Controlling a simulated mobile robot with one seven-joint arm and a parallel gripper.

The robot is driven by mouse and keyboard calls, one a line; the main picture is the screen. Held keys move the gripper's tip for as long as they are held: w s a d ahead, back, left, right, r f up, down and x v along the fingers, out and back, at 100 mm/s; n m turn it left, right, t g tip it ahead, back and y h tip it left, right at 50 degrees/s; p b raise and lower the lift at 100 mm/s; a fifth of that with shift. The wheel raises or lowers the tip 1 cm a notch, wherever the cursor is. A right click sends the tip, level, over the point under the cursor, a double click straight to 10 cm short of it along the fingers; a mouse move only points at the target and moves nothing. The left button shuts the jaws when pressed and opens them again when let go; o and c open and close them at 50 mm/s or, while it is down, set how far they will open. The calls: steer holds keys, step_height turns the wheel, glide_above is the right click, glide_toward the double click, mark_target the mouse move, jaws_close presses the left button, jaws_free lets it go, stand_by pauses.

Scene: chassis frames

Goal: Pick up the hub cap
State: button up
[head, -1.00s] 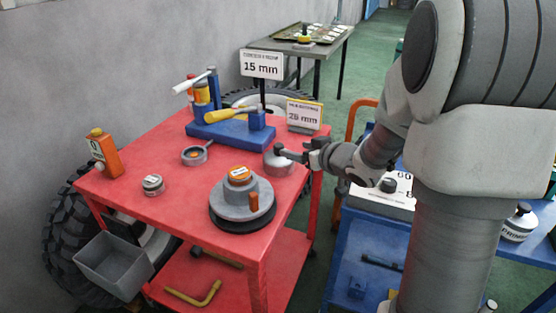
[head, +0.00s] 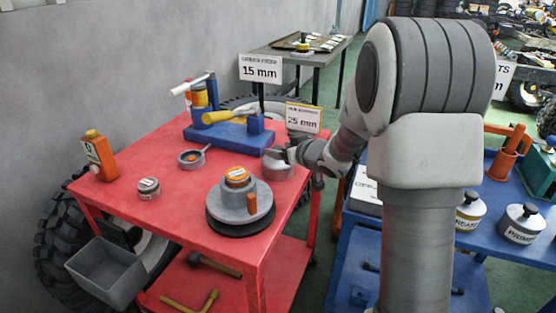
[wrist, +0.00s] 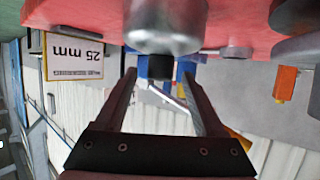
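A grey metal cap (head: 279,170), which looks like the hub cap, sits near the right edge of the red table top (head: 160,220). It also shows large in the wrist view (wrist: 165,25), where the picture is upside down with the table at the top. My gripper (head: 280,153) is at the cap, coming in from the right, and partly covers it in the head view. In the wrist view my gripper (wrist: 160,75) is open with two dark fingers apart. Nothing is held, and contact with the cap cannot be told.
A grey hub (head: 240,203) on a dark disc stands at the table's front. A small round tin (head: 148,188), an orange bottle (head: 101,156), a grey ring-shaped part (head: 193,158) and a blue tool stand (head: 229,136) share the top. The 25 mm sign (head: 304,118) stands close behind my gripper.

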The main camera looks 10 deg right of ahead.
jaws_close()
steer(key=shift+r, duration=0.15)
